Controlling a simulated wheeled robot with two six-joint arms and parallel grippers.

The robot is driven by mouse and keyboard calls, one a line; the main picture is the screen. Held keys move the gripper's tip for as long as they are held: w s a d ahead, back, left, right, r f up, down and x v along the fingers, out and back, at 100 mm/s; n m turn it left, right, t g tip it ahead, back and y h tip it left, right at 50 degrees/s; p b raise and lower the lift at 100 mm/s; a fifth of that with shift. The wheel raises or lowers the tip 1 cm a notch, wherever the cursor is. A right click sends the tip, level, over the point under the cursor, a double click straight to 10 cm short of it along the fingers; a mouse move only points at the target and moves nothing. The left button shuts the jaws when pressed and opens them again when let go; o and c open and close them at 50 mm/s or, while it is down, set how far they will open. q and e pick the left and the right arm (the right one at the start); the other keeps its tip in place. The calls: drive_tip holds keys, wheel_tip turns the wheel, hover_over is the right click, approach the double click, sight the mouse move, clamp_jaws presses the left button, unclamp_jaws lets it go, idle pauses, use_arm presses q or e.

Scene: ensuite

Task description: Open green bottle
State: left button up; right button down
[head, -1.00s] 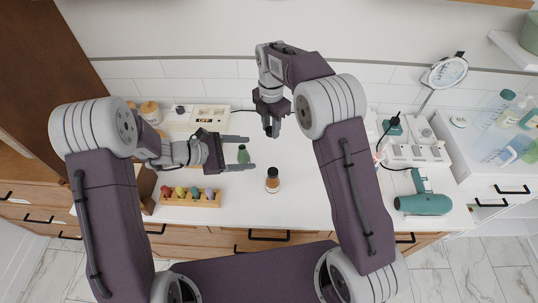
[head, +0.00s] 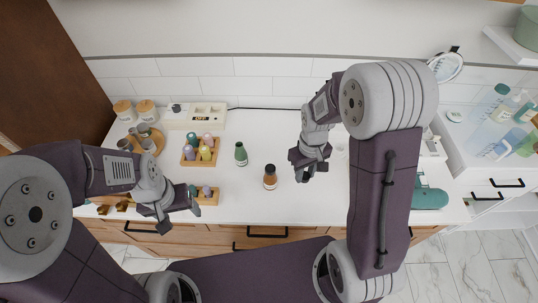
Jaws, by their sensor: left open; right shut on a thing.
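The green bottle (head: 240,154) stands upright on the white counter, left of the middle. No gripper touches it. My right gripper (head: 303,175) is to the right of the bottle, above the counter. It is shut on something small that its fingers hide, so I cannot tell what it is. My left gripper (head: 180,213) is open and empty, to the left and nearer the front edge, apart from the bottle. Whether the bottle's mouth is capped is too small to tell.
A brown bottle with a dark cap (head: 270,178) stands between the green bottle and my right gripper. Stands of small coloured bottles (head: 201,154) are to the left, one partly behind my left gripper. A teal hair dryer (head: 430,197) lies at the right. The back middle is clear.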

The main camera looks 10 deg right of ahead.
drive_tip(key=n, duration=0.4)
drive_tip(key=shift+w+r+n, duration=0.15)
drive_tip(key=shift+n, duration=0.25)
drive_tip(key=n, duration=0.4)
drive_tip(key=shift+w+d+r, duration=0.1)
drive_tip(key=shift+d, duration=0.1)
drive_tip(key=n, duration=0.4)
drive_tip(key=shift+w+d+r+n+b, duration=0.15)
drive_tip(key=shift+w+d+n+b, duration=0.1)
drive_tip(key=shift+n+b, duration=0.15)
drive_tip(key=w+d+n+b, duration=0.3)
drive_tip(key=d+n, duration=0.4)
drive_tip(key=n, duration=0.7)
drive_tip(key=shift+m, duration=0.3)
drive_tip(key=w+a+f, duration=0.2)
drive_tip(key=w, duration=0.1)
drive_tip(key=w+a+f, duration=0.2)
drive_tip(key=w+a, duration=0.1)
drive_tip(key=w+a+f+p, duration=0.1)
drive_tip(key=w+a+f, duration=0.1)
drive_tip(key=w, duration=0.1)
drive_tip(key=shift+w+a+f, duration=0.1)
drive_tip(key=shift+a, duration=0.3)
wheel_tip(320, 180, down, 4)
drive_tip(key=shift+r+p, duration=0.1)
drive_tip(key=shift+p, duration=0.2)
